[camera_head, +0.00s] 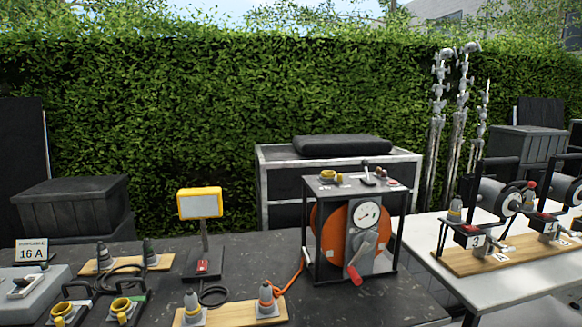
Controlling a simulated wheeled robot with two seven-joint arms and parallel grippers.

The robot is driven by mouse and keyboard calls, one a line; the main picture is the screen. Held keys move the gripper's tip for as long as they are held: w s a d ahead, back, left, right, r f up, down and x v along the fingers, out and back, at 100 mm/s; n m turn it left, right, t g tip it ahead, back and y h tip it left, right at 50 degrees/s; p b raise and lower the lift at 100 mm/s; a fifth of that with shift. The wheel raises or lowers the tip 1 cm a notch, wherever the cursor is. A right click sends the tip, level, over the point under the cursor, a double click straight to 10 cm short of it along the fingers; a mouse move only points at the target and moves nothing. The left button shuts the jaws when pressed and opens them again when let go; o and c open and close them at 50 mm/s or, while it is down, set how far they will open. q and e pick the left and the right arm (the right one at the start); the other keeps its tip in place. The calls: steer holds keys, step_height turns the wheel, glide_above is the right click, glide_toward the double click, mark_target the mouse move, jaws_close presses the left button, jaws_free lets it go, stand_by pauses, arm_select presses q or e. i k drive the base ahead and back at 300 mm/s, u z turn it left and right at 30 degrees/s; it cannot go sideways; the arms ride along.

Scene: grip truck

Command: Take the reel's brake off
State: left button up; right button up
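The reel (328,232) has an orange drum in a black frame and stands on the dark table (240,252). A round white dial (367,214) sits on the grey plate at its front. Below the dial is a crank with a red handle (355,276) pointing down. On the frame's top are a small upright lever (366,172), a yellow socket (328,177) and a red part (393,183). I cannot tell for sure which part is the brake. An orange cable (291,280) runs left from the reel. Neither gripper is in view.
A white table (487,278) on the right holds numbered winch-like units (492,200). A grey-framed case (276,155) stands behind the reel.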

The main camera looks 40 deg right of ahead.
mark_target(365, 162)
steer(key=u, duration=1.45)
steer(key=k, duration=0.95)
steer(key=z, duration=1.6)
steer(key=i, duration=0.45)
